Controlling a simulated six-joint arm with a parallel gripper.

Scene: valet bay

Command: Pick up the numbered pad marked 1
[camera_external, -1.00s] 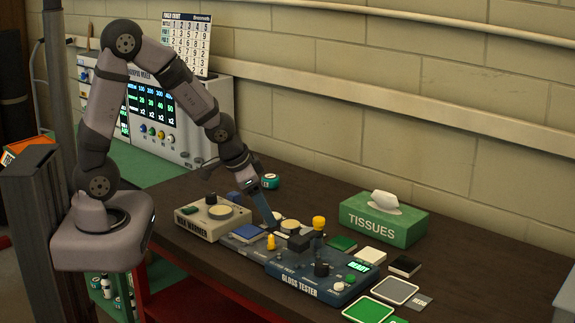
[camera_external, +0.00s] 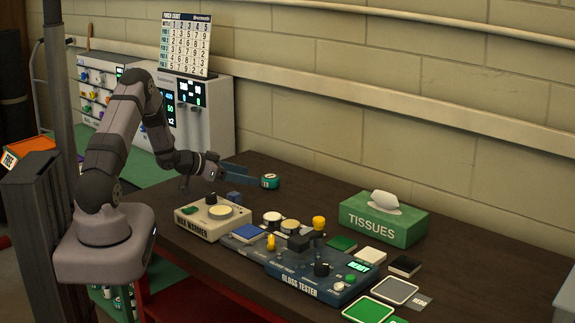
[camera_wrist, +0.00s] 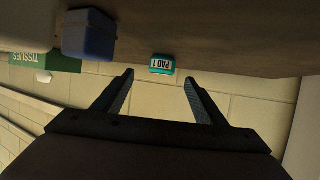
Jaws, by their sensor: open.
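The pad marked 1 is a small teal puck (camera_external: 270,181) standing on the dark table near the wall. In the wrist view its white label reads "PAD 1" on the teal pad (camera_wrist: 162,65), upright between and beyond my fingertips. My gripper (camera_external: 243,173) is open and empty, low over the table, with its fingers pointing right toward the pad. In the wrist view my gripper's fingers (camera_wrist: 160,78) are spread wide, with a gap between them and the pad.
A blue block (camera_wrist: 89,35) stands beside the gripper's path; it also shows behind the wax warmer (camera_external: 213,217). The gloss tester (camera_external: 318,272), small tins (camera_external: 272,218) and tissue box (camera_external: 383,219) stand farther right. Table around the pad is clear.

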